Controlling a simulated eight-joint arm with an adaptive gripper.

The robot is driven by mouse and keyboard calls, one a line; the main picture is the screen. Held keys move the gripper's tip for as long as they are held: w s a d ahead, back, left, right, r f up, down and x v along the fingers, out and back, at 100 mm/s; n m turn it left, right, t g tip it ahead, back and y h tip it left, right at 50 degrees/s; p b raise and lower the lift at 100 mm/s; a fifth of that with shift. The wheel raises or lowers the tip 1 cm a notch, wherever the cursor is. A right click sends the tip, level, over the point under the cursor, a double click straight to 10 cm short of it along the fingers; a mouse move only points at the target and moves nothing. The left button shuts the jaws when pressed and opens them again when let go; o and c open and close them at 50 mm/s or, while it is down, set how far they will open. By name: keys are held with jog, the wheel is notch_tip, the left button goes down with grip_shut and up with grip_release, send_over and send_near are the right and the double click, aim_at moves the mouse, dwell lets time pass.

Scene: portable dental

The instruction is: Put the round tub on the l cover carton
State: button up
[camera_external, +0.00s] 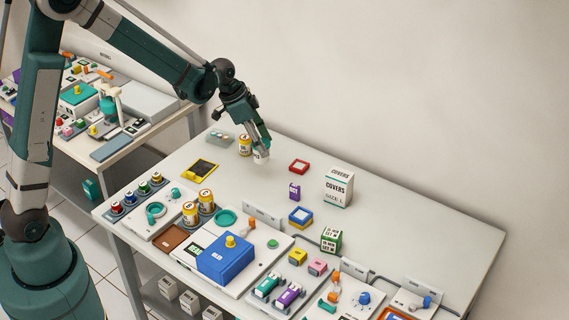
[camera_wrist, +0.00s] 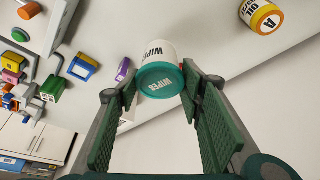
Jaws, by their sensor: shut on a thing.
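The round tub (camera_wrist: 159,68) is white with a teal lid and reads WIPES. My gripper (camera_wrist: 160,85) is shut on it, one finger on each side. In the external view the tub (camera_external: 261,157) hangs at the fingertips of my gripper (camera_external: 262,148), over the back left of the table. The L cover carton (camera_external: 338,188) is a white upright box with green trim, marked COVERS SIZE L, standing to the right of my gripper and apart from it. In the wrist view the carton cannot be made out clearly; a white patch shows behind the left finger.
A yellow-and-white oil can (camera_external: 245,146) stands close left of the tub. A red box (camera_external: 299,166) and a purple box (camera_external: 294,191) lie between my gripper and the carton. Dental units fill the table's front. The table behind and right of the carton is clear.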

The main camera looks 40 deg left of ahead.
jog(key=w+d+r+m+p, duration=0.1)
jog(key=w+d+r+p, duration=0.2)
jog(key=d, duration=0.3)
jog(key=w+d+r+p, duration=0.2)
jog(key=d+r+p, duration=0.2)
jog(key=d, duration=0.3)
notch_tip(320, 180, up, 5)
jog(key=p, duration=0.5)
send_over(341, 174)
jog(key=shift+f+m+g, duration=0.15)
jog(key=shift+m+g, duration=0.15)
jog(key=shift+m, duration=0.1)
jog(key=shift+a, duration=0.1)
notch_tip(341, 174, down, 6)
jog(key=shift+f, duration=0.15)
jog(key=shift+f+p, duration=0.4)
jog(key=shift+f, duration=1.45)
jog(key=shift+f, duration=0.15)
